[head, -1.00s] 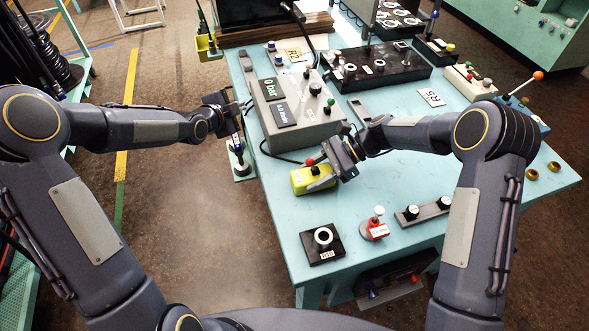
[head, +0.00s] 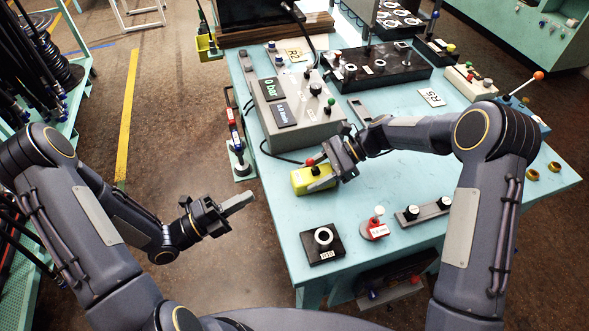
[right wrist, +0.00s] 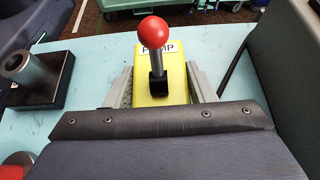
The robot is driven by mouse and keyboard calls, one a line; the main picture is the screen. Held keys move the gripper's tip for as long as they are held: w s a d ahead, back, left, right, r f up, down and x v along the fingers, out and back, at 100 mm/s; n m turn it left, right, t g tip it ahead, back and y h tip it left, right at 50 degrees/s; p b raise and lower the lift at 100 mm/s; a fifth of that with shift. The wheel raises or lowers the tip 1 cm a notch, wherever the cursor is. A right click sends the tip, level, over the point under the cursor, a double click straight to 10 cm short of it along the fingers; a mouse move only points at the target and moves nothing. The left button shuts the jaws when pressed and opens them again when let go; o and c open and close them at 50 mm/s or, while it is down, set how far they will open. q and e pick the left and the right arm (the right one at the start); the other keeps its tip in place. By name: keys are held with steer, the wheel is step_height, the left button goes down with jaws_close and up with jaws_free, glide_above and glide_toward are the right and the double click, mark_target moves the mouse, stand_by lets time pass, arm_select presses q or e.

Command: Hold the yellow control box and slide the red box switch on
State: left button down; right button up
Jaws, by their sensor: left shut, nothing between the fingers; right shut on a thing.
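The yellow control box (head: 308,184) sits on the table's left part, with a red ball lever on top. It also shows in the right wrist view (right wrist: 176,82) with its lever upright and a label ending in "MP". My right gripper (right wrist: 160,92) has one finger on each side of it and is shut on it. My left gripper (head: 238,204) is shut and empty, over the floor left of the table.
A grey box with two displays (head: 300,112) stands behind the yellow box. A black block with a round socket (head: 322,244) and a grey two-knob bar (head: 424,212) are at the front. A red and blue fitting (head: 236,140) stands on a bracket at the table's left edge.

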mark_target(310, 161)
arm_select(q)
steer(key=shift+w+d, duration=0.1)
steer(key=x, duration=1.4)
steer(key=r+g+y, duration=0.1)
steer(key=d+r+m+g+y, duration=0.1)
steer(key=y, duration=0.1)
steer(key=shift+w+d, duration=0.25)
steer(key=shift+w, duration=0.05)
steer(key=y, duration=0.1)
steer(key=d+g+y, duration=0.1)
steer(key=y, duration=0.1)
steer(key=shift+w+d+r+g, duration=0.2)
steer(key=shift+w+r+g, duration=0.1)
steer(key=shift+g, duration=0.1)
steer(key=shift+r, duration=0.15)
steer(key=shift+r, duration=0.65)
